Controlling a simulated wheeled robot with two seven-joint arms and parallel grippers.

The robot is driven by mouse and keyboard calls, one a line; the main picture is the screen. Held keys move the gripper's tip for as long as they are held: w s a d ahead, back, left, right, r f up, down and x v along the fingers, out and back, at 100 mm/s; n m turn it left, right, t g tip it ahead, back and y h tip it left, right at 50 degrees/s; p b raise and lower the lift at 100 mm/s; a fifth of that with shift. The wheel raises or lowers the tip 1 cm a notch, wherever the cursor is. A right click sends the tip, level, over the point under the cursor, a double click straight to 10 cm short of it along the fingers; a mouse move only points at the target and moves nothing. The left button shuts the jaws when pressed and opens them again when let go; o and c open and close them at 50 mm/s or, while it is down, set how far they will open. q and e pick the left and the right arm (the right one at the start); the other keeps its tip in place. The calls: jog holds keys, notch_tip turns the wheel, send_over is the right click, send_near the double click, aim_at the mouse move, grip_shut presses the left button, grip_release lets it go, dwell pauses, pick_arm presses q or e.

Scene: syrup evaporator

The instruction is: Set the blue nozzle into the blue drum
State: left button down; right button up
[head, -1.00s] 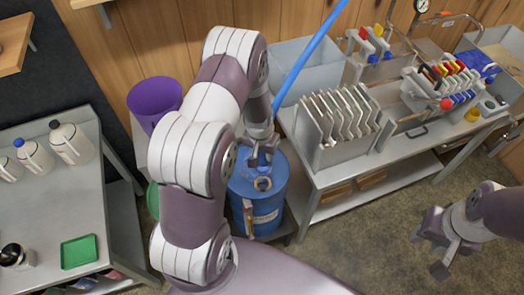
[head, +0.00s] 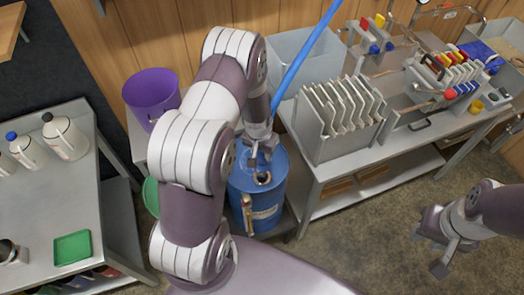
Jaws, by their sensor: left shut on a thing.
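My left gripper (head: 259,153) is over the drum's top, pointing down near the opening, and is shut. A long straight blue tube (head: 304,58) runs from the top of the picture down behind my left wrist. The blue nozzle is hidden or too small to make out at the fingers; I cannot tell whether it touches the opening. My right gripper (head: 436,251) is empty and open over the floor at the right.
A steel table with a filter press (head: 345,115) and valves with coloured handles is on the right. A purple bucket (head: 152,92) stands behind my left arm. The left table holds white jugs (head: 65,137) and a green tray (head: 73,247). The floor at lower right is clear.

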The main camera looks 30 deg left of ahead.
aim_at(262, 166)
pick_arm(q)
jog(key=shift+f+b, duration=2.25)
jog(key=shift+f, duration=0.25)
notch_tip(262, 166, down, 3)
jog(key=b, duration=0.3)
jog(key=shift+f, duration=0.1)
grip_release()
